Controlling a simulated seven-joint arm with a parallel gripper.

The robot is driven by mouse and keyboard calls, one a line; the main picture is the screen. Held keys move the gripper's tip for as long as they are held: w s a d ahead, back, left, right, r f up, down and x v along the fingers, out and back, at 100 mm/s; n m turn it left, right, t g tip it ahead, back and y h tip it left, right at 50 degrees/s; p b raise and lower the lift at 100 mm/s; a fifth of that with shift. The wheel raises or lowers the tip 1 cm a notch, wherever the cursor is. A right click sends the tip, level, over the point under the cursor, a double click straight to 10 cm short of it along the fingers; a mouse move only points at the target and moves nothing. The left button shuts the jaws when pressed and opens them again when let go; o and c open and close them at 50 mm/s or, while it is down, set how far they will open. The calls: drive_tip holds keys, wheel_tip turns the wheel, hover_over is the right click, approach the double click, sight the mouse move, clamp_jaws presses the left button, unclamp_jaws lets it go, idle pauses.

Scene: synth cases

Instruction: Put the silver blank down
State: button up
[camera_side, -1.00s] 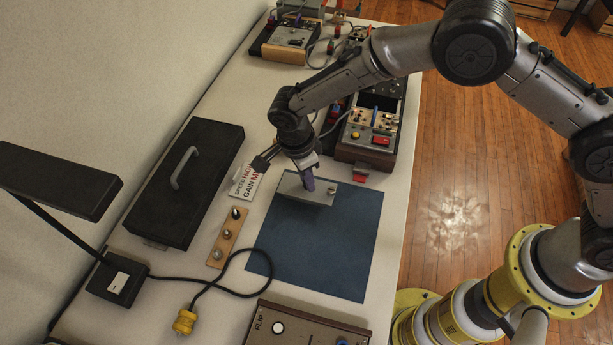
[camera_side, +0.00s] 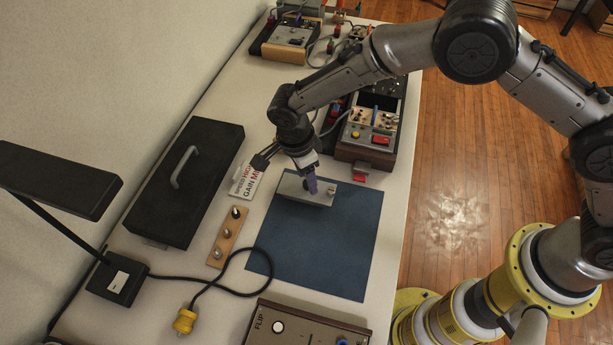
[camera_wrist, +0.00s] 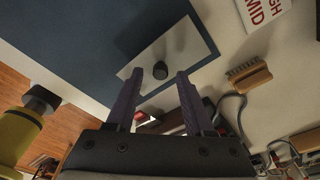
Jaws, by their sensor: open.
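Exact finger contact is hidden.
A wooden strip with several knobs (camera_side: 228,237) and a printed card (camera_side: 246,181) lie left of the mat. A black case (camera_side: 189,182) is farther left. A control box (camera_side: 371,130) stands behind, another panel (camera_side: 304,326) in front. The mat's front is clear.

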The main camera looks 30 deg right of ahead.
sight(300, 192)
wheel_tip(300, 192, up, 11)
drive_tip(key=a, duration=0.1)
drive_tip(key=shift+a+r, duration=0.2)
drive_tip(key=shift+a, duration=0.15)
drive_tip(key=shift+r, duration=0.1)
drive_tip(key=s+d+r+n+t+y, duration=0.1)
drive_tip(key=s+d+r+n, duration=0.3)
drive_tip(key=d+r, duration=0.5)
drive_tip(key=s+d+r+n+t+y, duration=0.1)
drive_tip(key=s+d+r+n, duration=0.35)
drive_tip(key=d+r, duration=0.45)
drive_tip(key=s+d+f+n+t, duration=0.1)
drive_tip(key=s+d+n, duration=0.3)
drive_tip(key=s, duration=0.4)
drive_tip(key=s+d+f+n+t, duration=0.1)
drive_tip(key=s+d+n+t, duration=0.1)
drive_tip(key=s+d+n, duration=0.3)
drive_tip(key=s+d, duration=0.1)
drive_tip(key=s, duration=0.2)
drive_tip(key=shift+s+d+t, duration=0.3)
drive_tip(key=shift+s+d, duration=0.1)
drive_tip(key=shift+f+n, duration=0.1)
drive_tip(key=shift+n, duration=0.15)
